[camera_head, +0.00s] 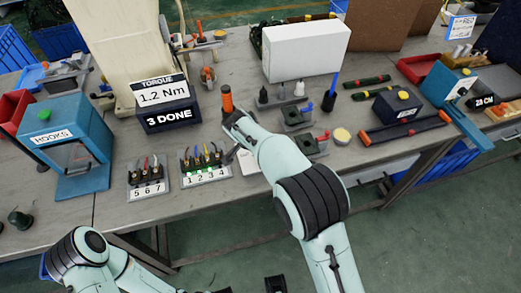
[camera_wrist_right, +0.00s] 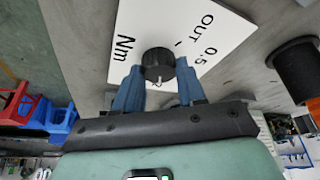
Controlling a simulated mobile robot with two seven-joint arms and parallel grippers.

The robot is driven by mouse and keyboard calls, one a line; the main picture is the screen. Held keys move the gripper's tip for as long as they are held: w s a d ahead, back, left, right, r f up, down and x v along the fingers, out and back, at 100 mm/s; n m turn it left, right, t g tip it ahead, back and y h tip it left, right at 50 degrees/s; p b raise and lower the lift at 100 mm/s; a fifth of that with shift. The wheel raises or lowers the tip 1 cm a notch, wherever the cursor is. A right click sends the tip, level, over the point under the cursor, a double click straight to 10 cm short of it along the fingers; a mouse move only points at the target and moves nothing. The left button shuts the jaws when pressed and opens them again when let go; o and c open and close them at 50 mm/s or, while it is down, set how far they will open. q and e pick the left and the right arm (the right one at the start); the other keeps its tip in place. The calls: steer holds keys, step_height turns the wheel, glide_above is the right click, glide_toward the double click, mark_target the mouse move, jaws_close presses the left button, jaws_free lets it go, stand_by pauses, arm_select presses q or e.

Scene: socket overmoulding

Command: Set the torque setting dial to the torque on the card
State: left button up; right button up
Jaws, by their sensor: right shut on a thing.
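The torque setting dial (camera_wrist_right: 157,60) is a black round knob on a white plate (camera_wrist_right: 205,20) in the right wrist view. The plate's visible print reads "OUT", "0.5" and "Nm"; other marks are hidden or out of frame. My right gripper (camera_wrist_right: 158,78) has its blue fingers on either side of the knob and is shut on it. A small pale pointer shows at the knob's near side. In the head view my right arm (camera_head: 315,195) covers the dial. The card (camera_head: 162,93) reads "TORQUE 1.2 Nm". My left arm (camera_head: 80,250) is low at left; its gripper is not visible.
Below the card a dark box (camera_head: 170,117) reads "3 DONE". Numbered racks (camera_head: 205,178) stand left of my right gripper, and an orange-handled tool (camera_head: 227,100) stands close behind it. A white box (camera_head: 305,50) is further back. The bench's front left strip is mostly clear.

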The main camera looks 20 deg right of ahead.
steer(key=o, duration=1.1)
steer(key=shift+c, duration=0.2)
steer(key=p+v, duration=0.1)
steer(key=v, duration=1.2)
steer(key=shift+r+p, duration=0.2)
steer(key=shift+p, duration=0.1)
